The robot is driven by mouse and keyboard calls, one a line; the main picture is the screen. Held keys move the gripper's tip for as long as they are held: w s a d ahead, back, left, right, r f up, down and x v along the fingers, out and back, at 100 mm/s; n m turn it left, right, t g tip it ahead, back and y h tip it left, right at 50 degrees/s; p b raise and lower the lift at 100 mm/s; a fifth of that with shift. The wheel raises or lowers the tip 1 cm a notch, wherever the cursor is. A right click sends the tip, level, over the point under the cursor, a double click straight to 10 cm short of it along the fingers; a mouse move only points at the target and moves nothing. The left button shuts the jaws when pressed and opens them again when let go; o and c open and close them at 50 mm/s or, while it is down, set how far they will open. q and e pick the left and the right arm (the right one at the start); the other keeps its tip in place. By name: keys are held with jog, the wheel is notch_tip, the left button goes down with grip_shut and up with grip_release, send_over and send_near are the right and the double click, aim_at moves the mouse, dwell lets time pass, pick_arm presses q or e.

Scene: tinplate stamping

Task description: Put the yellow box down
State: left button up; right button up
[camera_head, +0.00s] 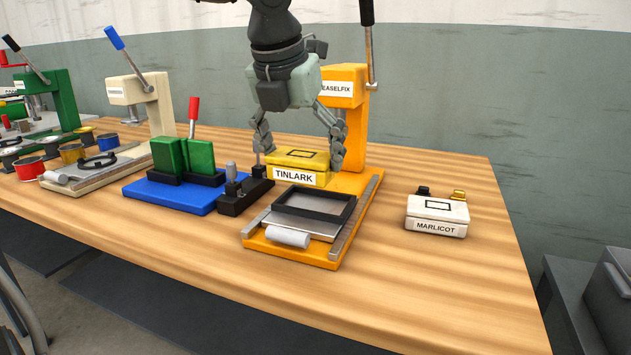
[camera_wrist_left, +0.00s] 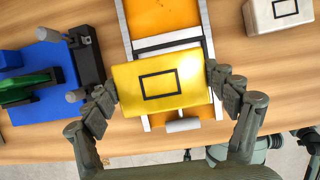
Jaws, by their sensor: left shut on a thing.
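The yellow box (camera_head: 299,160), labelled TINLARK with a black rectangle outline on top, is between the fingers of my left gripper (camera_head: 299,162). In the left wrist view the yellow box (camera_wrist_left: 160,84) lies level between both fingers (camera_wrist_left: 160,92), which press its short sides. It appears held above the orange press (camera_head: 352,140), whose sliding tray carries a black frame (camera_head: 312,203) that looks empty in the head view. In the wrist view the box hides most of that tray. My right gripper is not in view.
A white MARLICOT box (camera_head: 437,215) stands right of the press, with two small clips behind it. A blue-based green fixture (camera_head: 182,165) and a black block (camera_head: 243,190) stand close on the left. Cream (camera_head: 143,90) and green presses are farther left. The table's right front is clear.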

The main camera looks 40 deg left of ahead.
pick_arm(q)
jog(key=shift+w+d+f, duration=0.6)
jog(key=shift+w, duration=0.15)
jog(key=shift+d+f, duration=0.1)
jog(key=shift+f, duration=0.2)
notch_tip(320, 180, down, 3)
jog(key=shift+f, duration=0.15)
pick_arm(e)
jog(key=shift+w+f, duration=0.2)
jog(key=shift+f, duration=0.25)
pick_arm(q)
jog(key=shift+f, duration=0.15)
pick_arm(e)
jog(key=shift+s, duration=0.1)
pick_arm(q)
jog(key=o, duration=1.1)
jog(key=shift+o, duration=0.2)
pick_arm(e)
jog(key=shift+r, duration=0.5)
